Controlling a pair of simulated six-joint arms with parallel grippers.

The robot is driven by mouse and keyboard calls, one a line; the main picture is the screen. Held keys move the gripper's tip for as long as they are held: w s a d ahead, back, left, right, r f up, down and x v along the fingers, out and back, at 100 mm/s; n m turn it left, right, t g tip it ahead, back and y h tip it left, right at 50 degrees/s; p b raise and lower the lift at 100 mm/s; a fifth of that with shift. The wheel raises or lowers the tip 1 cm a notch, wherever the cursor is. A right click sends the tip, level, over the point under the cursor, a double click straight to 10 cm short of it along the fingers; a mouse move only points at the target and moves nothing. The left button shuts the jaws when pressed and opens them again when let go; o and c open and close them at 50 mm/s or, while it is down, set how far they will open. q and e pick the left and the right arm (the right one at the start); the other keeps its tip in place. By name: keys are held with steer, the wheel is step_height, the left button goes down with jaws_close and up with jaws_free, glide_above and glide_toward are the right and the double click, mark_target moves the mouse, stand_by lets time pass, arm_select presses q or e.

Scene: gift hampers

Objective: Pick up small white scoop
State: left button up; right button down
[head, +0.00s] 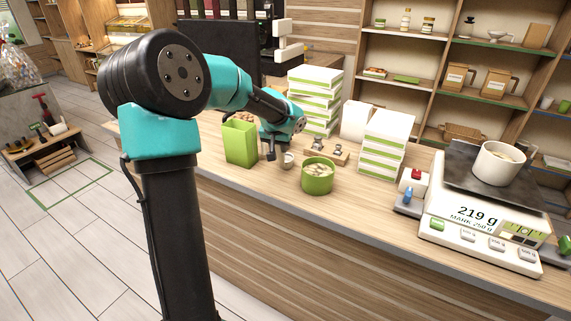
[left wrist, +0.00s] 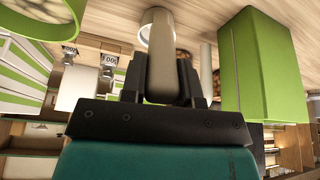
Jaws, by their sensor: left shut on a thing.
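The small white scoop (head: 288,160) is at my left gripper (head: 272,154), just behind the green bowl. In the left wrist view the round scoop cup (left wrist: 157,17) shows at the top, with its pale handle running down between the fingers of my left gripper (left wrist: 165,85). The fingers are shut on this handle. I cannot tell whether the cup touches the counter. My right gripper is in neither view.
A green bowl (head: 317,180) of pale pieces stands right of the scoop, and a tall green box (head: 240,144) left. Metal weights (head: 318,142) stand behind. Stacked boxes (head: 383,143) and a scale (head: 480,228) reading 219 g, bearing a white pot (head: 497,164), are to the right.

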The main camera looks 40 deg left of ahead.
arm_select(q)
jaws_close()
steer(key=shift+r, duration=0.1)
step_height(320, 180, up, 10)
steer(key=shift+f, duration=0.1)
stand_by(0.4)
stand_by(0.4)
